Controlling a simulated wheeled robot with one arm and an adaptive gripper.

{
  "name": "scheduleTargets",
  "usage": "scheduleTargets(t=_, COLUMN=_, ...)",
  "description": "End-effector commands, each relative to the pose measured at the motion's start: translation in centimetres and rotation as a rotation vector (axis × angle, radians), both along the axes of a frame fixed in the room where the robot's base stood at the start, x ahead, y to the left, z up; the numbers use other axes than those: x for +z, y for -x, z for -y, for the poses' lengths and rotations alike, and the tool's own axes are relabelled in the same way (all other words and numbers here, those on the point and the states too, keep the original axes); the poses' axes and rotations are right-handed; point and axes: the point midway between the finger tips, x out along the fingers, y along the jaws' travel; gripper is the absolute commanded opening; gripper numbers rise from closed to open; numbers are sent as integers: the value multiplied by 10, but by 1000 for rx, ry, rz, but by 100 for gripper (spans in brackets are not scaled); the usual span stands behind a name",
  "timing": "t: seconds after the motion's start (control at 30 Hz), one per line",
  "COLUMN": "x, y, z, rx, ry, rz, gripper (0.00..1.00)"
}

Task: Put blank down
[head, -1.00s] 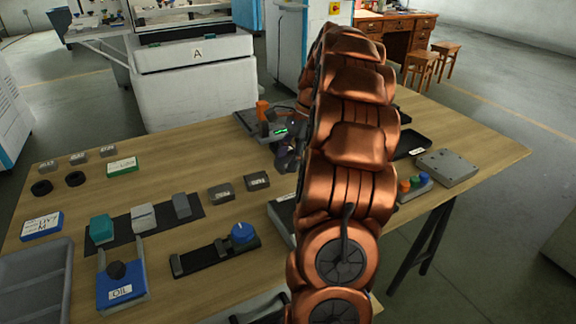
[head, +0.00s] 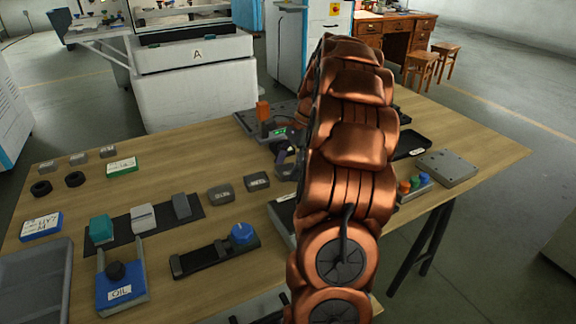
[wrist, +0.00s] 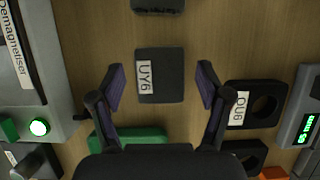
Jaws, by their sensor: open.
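A dark grey square blank (wrist: 172,85) with a white label, seemingly reading UY6, lies flat on the wooden table in the wrist view. My gripper (wrist: 160,68) is open around it, with a gap between each finger and the blank's sides. In the head view my gripper (head: 284,158) shows only in part beside my copper arm. I cannot make out this blank there; my arm covers much of that area.
A dark block with a hole (wrist: 265,101) lies close right of my gripper, and a green block (wrist: 130,138) lies below left. The demagnetiser (wrist: 38,90) stands left, a green-lit display unit (wrist: 304,125) right. Two dark labelled blocks (head: 221,194) (head: 257,181) lie left of my arm.

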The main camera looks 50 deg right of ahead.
Motion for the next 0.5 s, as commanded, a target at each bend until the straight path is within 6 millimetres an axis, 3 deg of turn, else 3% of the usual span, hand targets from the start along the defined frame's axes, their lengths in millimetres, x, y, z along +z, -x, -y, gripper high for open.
scheduleTargets(t=0.27, x=8, y=0, z=2, rx=-1, ry=3, rz=2, gripper=77)
scheduleTargets(t=0.5, x=36, y=3, z=14, rx=-2, ry=3, rz=3, gripper=77)
